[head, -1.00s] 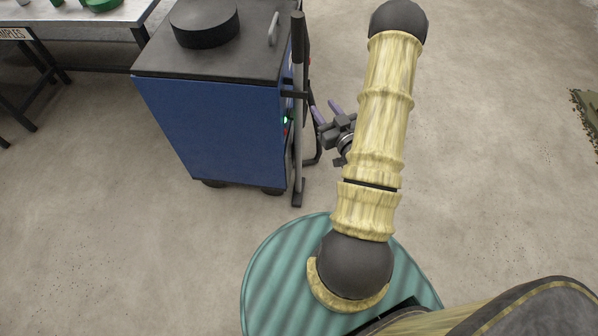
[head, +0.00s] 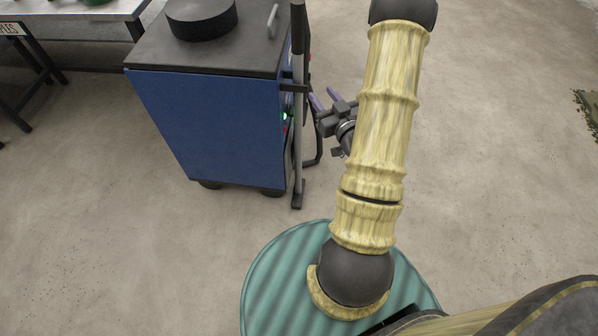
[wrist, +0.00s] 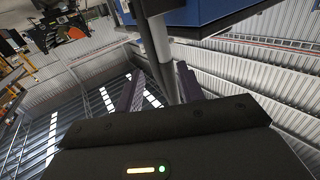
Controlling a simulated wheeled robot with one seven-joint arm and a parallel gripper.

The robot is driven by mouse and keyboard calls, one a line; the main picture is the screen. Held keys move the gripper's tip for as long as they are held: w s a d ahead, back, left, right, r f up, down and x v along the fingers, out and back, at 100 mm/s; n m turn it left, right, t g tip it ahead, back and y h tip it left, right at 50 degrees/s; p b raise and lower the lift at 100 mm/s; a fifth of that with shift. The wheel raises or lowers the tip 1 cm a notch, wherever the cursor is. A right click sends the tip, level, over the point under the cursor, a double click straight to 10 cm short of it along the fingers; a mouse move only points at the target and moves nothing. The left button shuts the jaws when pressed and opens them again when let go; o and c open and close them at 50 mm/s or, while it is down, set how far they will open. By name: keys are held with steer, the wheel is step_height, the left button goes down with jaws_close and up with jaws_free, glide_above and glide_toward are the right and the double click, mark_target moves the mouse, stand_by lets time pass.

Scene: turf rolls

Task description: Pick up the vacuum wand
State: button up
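The vacuum wand (head: 298,130) is a grey tube with a dark grip at the top and a dark floor head at the bottom. It stands nearly upright against the right side of the blue vacuum unit (head: 215,125). My gripper (head: 324,98) is just right of the wand, its two purple fingers apart and pointing towards the unit. In the wrist view the wand (wrist: 156,45) runs down in line with the gap between the open fingers (wrist: 160,85). Its lower part is hidden behind my gripper body. I cannot tell whether the tube is between the fingertips or beyond them.
A dark hose (head: 316,155) loops beside the unit, behind the wand. A black round lid (head: 201,18) and a metal handle (head: 272,20) are on top of the unit. A table (head: 75,12) stands at the far left.

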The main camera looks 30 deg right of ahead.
mark_target(300, 65)
steer(key=w, duration=1)
steer(key=shift+p, duration=0.4)
steer(key=shift+r, duration=0.1)
steer(key=w, duration=0.4)
steer(key=shift+a+r, duration=0.1)
steer(key=shift+r, duration=0.2)
steer(key=shift+w, duration=0.6)
steer(key=shift+c, duration=0.2)
steer(key=c, duration=0.7)
